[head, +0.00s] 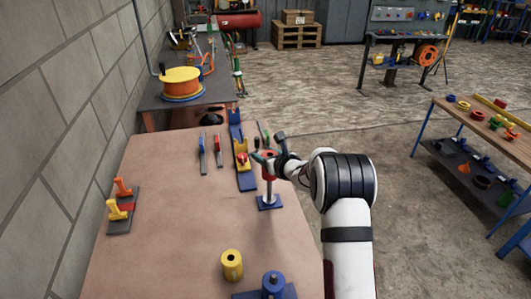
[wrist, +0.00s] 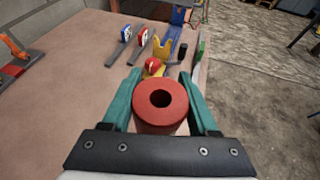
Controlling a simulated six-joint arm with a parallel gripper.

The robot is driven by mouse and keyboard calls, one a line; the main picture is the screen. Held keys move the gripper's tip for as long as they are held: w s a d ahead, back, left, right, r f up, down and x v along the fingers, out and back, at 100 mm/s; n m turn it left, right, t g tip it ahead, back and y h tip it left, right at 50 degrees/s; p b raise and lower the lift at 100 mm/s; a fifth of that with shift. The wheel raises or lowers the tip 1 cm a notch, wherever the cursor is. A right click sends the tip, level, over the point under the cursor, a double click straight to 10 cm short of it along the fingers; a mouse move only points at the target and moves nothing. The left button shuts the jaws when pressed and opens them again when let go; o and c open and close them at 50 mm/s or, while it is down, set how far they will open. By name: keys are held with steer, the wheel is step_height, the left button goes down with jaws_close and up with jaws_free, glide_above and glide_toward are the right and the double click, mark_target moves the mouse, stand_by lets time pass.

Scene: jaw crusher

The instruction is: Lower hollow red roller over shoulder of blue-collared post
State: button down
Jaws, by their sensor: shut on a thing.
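The hollow red roller (head: 268,163) is between the teal fingers of my gripper (head: 266,156). In the wrist view the roller (wrist: 160,105) stands upright, its dark bore facing the camera and a finger on each side. A slim grey metal post (head: 269,187) rises from a square blue base plate (head: 269,202) on the table, directly below the roller in the head view. The post's top is hidden by the roller, so I cannot tell whether it is inside the bore. No blue collar is clearly visible on it. In the wrist view the roller hides the post.
A yellow hollow roller (head: 232,265) and a blue cylinder (head: 273,284) stand at the near edge. A yellow cradle (head: 241,151) with a red piece lies behind the post. The table's middle left is clear.

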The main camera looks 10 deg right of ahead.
mark_target(266, 179)
steer(key=shift+f, duration=5.1)
steer(key=shift+c, duration=0.4)
jaws_free()
steer(key=v, duration=1.6)
steer(key=shift+w, duration=0.1)
